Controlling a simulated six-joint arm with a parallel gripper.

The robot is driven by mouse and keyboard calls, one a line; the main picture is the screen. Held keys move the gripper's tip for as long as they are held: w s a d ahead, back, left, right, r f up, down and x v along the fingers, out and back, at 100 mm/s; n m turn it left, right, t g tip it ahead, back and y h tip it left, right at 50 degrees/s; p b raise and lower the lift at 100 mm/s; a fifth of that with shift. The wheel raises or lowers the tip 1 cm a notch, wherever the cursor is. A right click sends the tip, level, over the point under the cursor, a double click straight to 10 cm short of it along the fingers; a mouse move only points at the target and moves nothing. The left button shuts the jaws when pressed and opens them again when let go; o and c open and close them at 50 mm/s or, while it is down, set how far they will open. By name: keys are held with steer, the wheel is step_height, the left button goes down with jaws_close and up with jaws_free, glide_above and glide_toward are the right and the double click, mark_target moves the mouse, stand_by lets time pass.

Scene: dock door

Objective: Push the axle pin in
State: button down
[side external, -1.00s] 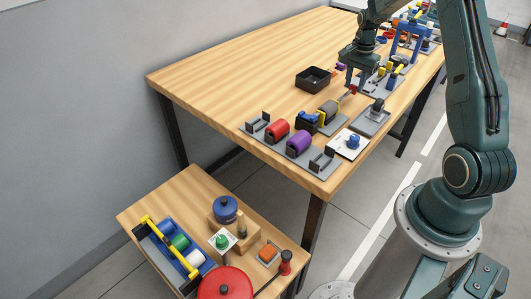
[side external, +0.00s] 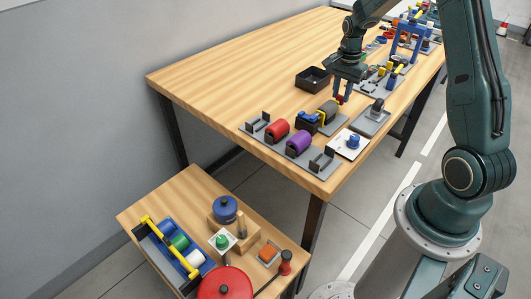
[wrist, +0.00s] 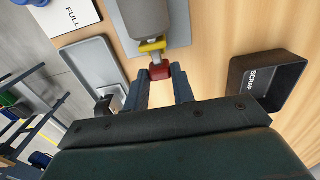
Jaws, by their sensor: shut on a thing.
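The axle pin shows as a red head (side external: 340,99) at the end of the grey roller (side external: 326,109). The part inside the roller is hidden.
A black scrap bin (wrist: 262,58) stands right of my fingers in the wrist view. A grey tray (wrist: 98,72) holding a small part lies left. Red (side external: 277,128) and purple (side external: 299,143) rolls sit nearer the table corner. The table's left part is clear.

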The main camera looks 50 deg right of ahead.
steer(key=shift+a, duration=0.25)
steer(key=c, duration=1.2)
jaws_free()
steer(key=shift+o, duration=0.2)
steer(key=shift+r, duration=0.15)
steer(key=shift+d+r, duration=0.1)
steer(key=shift+r, duration=0.45)
step_height(320, 180, up, 12)
steer(key=shift+r, duration=0.25)
